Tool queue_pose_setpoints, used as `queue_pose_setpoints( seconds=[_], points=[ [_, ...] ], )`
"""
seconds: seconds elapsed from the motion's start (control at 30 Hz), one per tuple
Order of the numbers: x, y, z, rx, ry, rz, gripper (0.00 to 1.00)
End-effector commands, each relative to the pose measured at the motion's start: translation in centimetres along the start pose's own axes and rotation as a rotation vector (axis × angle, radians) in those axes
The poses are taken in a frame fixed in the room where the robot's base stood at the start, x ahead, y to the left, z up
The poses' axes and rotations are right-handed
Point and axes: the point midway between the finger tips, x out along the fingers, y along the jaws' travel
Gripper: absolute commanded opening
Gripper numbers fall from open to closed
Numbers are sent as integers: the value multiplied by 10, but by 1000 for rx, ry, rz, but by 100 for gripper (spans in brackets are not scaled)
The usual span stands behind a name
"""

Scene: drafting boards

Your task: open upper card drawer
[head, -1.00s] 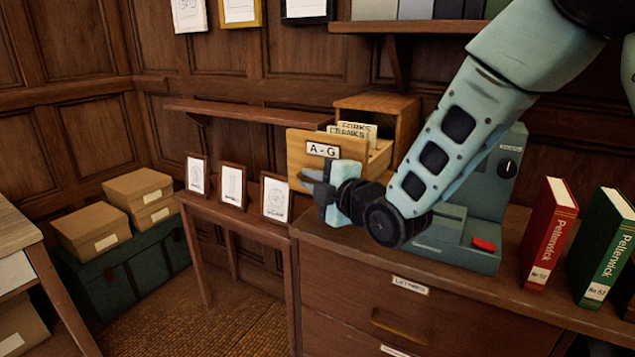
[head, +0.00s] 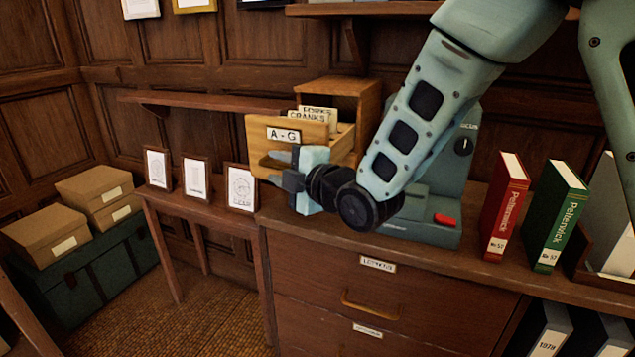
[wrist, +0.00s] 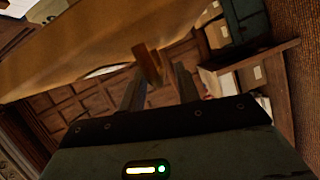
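The upper card drawer (head: 258,140), labelled A - G, stands pulled well out of its wooden card box (head: 365,100) on the cabinet. Cards reading FORKS and CRANKS (head: 306,117) show inside it. My gripper (head: 276,160) is at the lower part of the drawer front. In the wrist view my gripper (wrist: 158,80) has its two fingers apart, with a wooden piece, likely the drawer's handle (wrist: 147,63), showing between them near the tips. I see no clear grip on it. My gripper hides part of the drawer front.
A grey-green machine with a red button (head: 445,219) stands right of my gripper, behind my arm. Red (head: 505,205) and green (head: 557,215) books stand farther right. Framed pictures (head: 240,187) stand on a side table at left. A wall shelf (head: 215,105) runs behind.

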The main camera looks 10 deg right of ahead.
Motion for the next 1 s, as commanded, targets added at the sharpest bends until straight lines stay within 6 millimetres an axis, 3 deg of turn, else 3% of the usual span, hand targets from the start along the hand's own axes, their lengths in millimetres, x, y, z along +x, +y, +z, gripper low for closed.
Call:
queue_pose_setpoints(
  seconds=[0.3,0.47,1.0],
  points=[
    [-74,-2,1,-1,-2,1,33],
    [-98,-4,1,-1,-1,3,33],
    [-124,-6,2,-2,1,4,33]
  ],
)
